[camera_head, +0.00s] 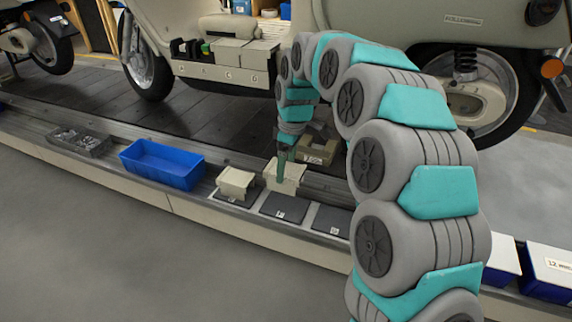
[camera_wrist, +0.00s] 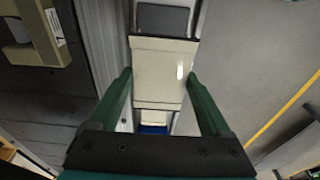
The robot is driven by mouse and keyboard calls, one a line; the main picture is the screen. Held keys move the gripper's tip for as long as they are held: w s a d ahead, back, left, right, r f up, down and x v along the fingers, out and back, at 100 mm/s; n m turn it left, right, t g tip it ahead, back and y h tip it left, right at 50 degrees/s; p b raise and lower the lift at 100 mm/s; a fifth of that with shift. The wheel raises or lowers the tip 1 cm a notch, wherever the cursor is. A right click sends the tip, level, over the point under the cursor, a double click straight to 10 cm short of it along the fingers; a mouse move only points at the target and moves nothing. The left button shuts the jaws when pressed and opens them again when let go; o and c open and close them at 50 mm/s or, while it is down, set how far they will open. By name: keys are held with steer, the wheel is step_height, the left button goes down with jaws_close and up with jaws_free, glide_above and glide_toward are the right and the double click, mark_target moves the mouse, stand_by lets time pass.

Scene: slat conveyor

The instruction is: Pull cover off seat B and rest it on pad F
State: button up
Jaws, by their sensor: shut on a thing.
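My gripper (camera_head: 283,165) is shut on a cream box-shaped cover (camera_head: 287,176) over the conveyor edge. In the wrist view the cover (camera_wrist: 160,72) sits between my two green fingers. It lies over or just behind the middle dark pad (camera_head: 284,209); I cannot tell if it touches it. Another cream cover (camera_head: 238,181) rests on the left pad (camera_head: 236,201). The right pad (camera_head: 332,221) is bare and also shows in the wrist view (camera_wrist: 163,19). The seat row (camera_head: 222,75) on the scooter's side has cream covers at its right and dark and green parts at its left. Pad letters are too small to read surely.
A blue bin (camera_head: 162,165) and a grey tray of small parts (camera_head: 78,141) stand left on the ledge. A beige handled block (camera_head: 318,151) stands behind my gripper. White-and-blue boxes (camera_head: 548,272) are at the right. The grey floor in front is clear.

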step_height(320, 180, down, 5)
steer(key=shift+f+b, duration=0.1)
steer(key=shift+b, duration=0.8)
steer(key=shift+f, duration=0.2)
stand_by(0.6)
steer(key=shift+f, duration=0.75)
steer(key=shift+f, duration=0.5)
stand_by(1.6)
steer(key=o, duration=1.4)
steer(key=shift+c, duration=0.2)
steer(key=shift+r, duration=0.15)
